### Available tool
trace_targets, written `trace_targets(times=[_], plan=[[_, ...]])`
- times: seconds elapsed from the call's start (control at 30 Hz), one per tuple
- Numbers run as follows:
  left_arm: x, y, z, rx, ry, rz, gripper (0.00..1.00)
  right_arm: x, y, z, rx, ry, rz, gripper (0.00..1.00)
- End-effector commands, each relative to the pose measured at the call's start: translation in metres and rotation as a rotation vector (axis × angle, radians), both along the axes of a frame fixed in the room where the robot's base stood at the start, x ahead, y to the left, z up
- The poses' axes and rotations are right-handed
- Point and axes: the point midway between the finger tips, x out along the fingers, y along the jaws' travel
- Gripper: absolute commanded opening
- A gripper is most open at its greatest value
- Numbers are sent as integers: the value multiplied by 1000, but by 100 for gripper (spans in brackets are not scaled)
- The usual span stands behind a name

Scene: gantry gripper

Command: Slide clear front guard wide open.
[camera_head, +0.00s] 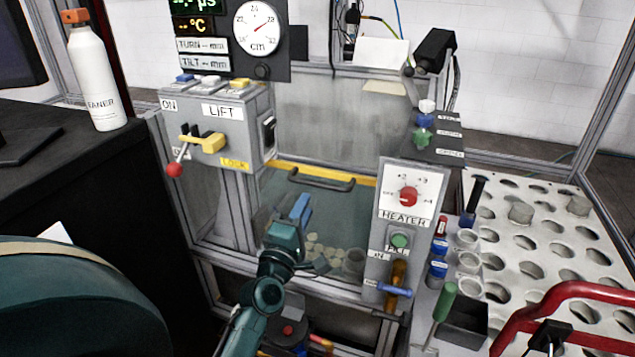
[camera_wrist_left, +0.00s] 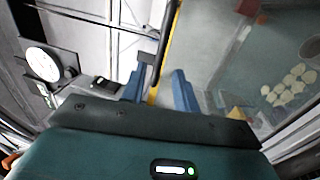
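The clear front guard (camera_head: 335,215) spans the opening between the lift box and the heater panel. A yellow strip (camera_head: 335,176) runs along its top edge, with a black bar handle (camera_head: 322,183) on it. My left gripper (camera_head: 301,208) is in front of the guard, just below the handle in the head view. Its blue fingers are apart. In the left wrist view, the handle (camera_wrist_left: 149,62) end shows just beyond and between the fingertips (camera_wrist_left: 156,80); contact cannot be told. My right gripper is not in view.
The lift box (camera_head: 225,120) with a red-knobbed lever stands left of the guard, and the heater panel (camera_head: 410,195) right of it. Pale discs (camera_head: 322,250) show near the guard's lower part. A perforated tray (camera_head: 540,235) and a red tubular handle (camera_head: 575,290) are at right.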

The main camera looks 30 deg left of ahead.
Motion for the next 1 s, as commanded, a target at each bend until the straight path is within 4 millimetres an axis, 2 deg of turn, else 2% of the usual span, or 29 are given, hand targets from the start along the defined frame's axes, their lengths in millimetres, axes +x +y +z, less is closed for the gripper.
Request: trace_targets(times=[0.03, 0.2, 0.4, 0.57, 0.83, 1.0], plan=[[12, 3, 4, 0, -4, 2, 30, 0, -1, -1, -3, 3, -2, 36], [45, 11, 9, 1, -2, 1, 30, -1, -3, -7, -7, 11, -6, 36], [71, 17, 14, 2, -1, 1, 30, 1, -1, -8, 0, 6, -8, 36], [79, 19, 15, 3, 2, 1, 30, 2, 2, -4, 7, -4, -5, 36], [80, 19, 15, 3, 3, 1, 30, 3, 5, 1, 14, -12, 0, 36], [80, 19, 15, 4, 2, 1, 17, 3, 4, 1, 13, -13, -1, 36]])
